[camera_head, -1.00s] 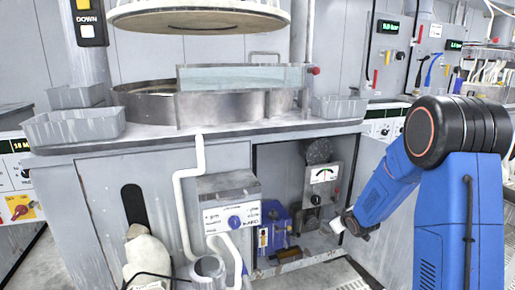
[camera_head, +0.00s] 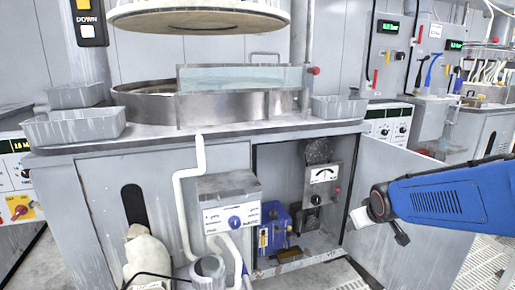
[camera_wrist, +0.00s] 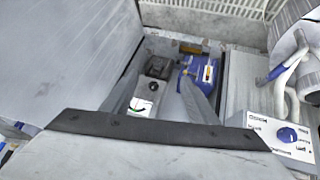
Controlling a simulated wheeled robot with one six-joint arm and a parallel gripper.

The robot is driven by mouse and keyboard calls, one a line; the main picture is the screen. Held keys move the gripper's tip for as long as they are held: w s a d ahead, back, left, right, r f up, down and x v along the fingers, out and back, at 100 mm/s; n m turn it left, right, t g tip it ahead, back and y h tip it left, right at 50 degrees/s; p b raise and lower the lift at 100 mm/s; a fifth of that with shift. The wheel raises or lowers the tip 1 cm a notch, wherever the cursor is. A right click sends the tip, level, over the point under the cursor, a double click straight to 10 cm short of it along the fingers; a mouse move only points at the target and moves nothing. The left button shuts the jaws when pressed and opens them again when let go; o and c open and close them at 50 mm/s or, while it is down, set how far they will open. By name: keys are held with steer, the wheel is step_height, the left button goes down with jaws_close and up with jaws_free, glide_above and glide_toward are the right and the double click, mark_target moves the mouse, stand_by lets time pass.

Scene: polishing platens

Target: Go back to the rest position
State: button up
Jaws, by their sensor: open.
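My gripper (camera_head: 382,225) is at the right in the head view, in front of the open cabinet door and right of the cabinet opening. A pale part and a dark part show at its end, with nothing held between them. My blue forearm reaches in from the right edge. The wrist view looks toward the open cabinet from above, with the meter box (camera_wrist: 152,95) and the blue unit (camera_wrist: 200,70) in sight.
The open cabinet door (camera_head: 405,190) stands close behind my gripper. The cabinet holds the meter box (camera_head: 322,185) and the blue unit (camera_head: 275,225). A control box (camera_head: 230,205) and white pipe (camera_head: 183,210) are left of the opening. The bench (camera_head: 150,138) overhangs above.

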steer(key=s+a+r+m+g, duration=0.1)
steer(key=s+a, duration=0.1)
steer(key=s, duration=1.2)
steer(key=s+a+r+m+g+y, duration=0.1)
steer(key=s+a+g, duration=0.1)
steer(key=s, duration=1.1)
steer(key=shift+s+m, duration=0.3)
steer(key=shift+s, duration=0.05)
